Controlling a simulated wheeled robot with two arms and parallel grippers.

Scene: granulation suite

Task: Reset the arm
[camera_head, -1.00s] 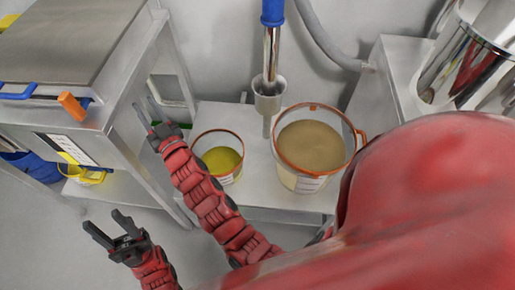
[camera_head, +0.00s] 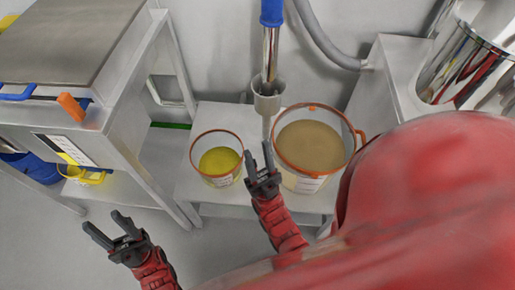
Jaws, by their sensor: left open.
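My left gripper (camera_head: 102,221) is at the lower left over the floor, its two fingers apart, with nothing between them. My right gripper (camera_head: 257,150) is in the middle of the view, between the small tub of yellow material (camera_head: 219,160) and the larger tub of tan material (camera_head: 311,146). Its fingers point up the picture, are apart and hold nothing that I can see. Whether it touches either tub cannot be told.
Both tubs stand on a low metal stand (camera_head: 215,211). A metal suction tube with a blue grip (camera_head: 271,12) hangs behind my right gripper. A steel bench (camera_head: 70,40) is at the left, a steel vessel (camera_head: 462,65) at the right. Floor is clear at lower left.

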